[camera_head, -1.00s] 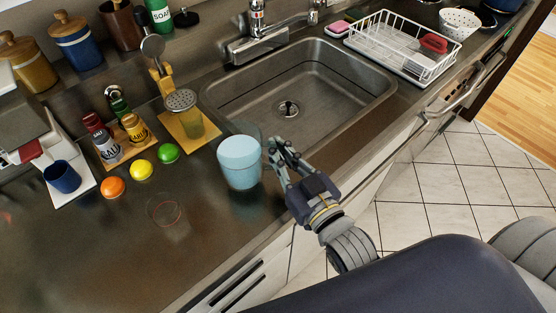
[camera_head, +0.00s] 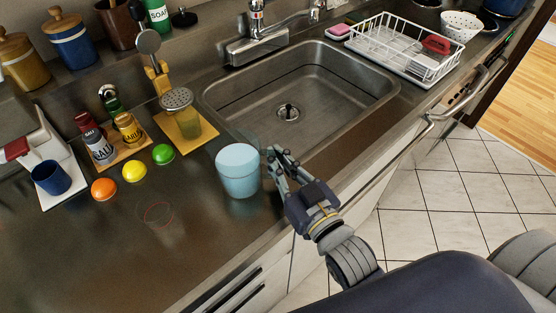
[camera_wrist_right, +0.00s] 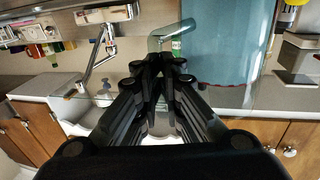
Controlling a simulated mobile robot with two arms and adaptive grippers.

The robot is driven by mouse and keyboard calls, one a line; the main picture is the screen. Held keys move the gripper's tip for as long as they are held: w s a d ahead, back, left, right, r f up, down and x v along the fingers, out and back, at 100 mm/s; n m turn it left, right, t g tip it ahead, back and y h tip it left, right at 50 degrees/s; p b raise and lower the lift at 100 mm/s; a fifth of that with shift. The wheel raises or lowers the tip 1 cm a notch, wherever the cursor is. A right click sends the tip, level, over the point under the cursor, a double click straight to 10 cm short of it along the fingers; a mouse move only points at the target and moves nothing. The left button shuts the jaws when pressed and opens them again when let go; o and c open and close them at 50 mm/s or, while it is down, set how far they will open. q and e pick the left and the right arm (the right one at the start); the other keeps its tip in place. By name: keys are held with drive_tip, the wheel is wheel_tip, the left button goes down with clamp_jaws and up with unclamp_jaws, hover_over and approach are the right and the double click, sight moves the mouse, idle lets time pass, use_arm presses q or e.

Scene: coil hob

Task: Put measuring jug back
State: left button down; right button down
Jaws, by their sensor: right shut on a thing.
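The measuring jug (camera_head: 238,181) looks like clear glass around a pale blue, rounded body. It stands upright over the counter at the sink's near left corner; I cannot tell whether its base touches the counter. In the right wrist view its clear glass handle (camera_wrist_right: 172,33) shows at the fingertips, with the pale blue body (camera_wrist_right: 222,45) beside it. My right gripper (camera_head: 273,160) is on the jug's right side, shut on the handle. Its fingers also show in the right wrist view (camera_wrist_right: 160,65). My left gripper is out of view.
A thin red ring (camera_head: 158,214) marks bare counter on the left. Orange (camera_head: 103,189), yellow (camera_head: 134,171) and green (camera_head: 163,154) balls lie behind it. A blue mug (camera_head: 51,178) is far left.

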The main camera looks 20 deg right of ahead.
drive_tip(key=c, duration=2.2)
unclamp_jaws()
drive_tip(key=shift+f, duration=0.2)
drive_tip(key=o, duration=0.5)
drive_tip(key=shift+s+r, duration=0.1)
drive_tip(key=shift+r, duration=0.1)
drive_tip(key=shift+s+f, duration=0.1)
drive_tip(key=shift+s, duration=0.15)
drive_tip(key=s, duration=0.2)
drive_tip(key=s+d+b, duration=0.1)
drive_tip(key=s, duration=0.2)
drive_tip(key=shift+f, duration=0.1)
drive_tip(key=s+d, duration=0.1)
drive_tip(key=s, duration=0.5)
drive_tip(key=shift+d+p, duration=0.15)
drive_tip(key=shift+p, duration=0.25)
drive_tip(key=shift+s, duration=0.1)
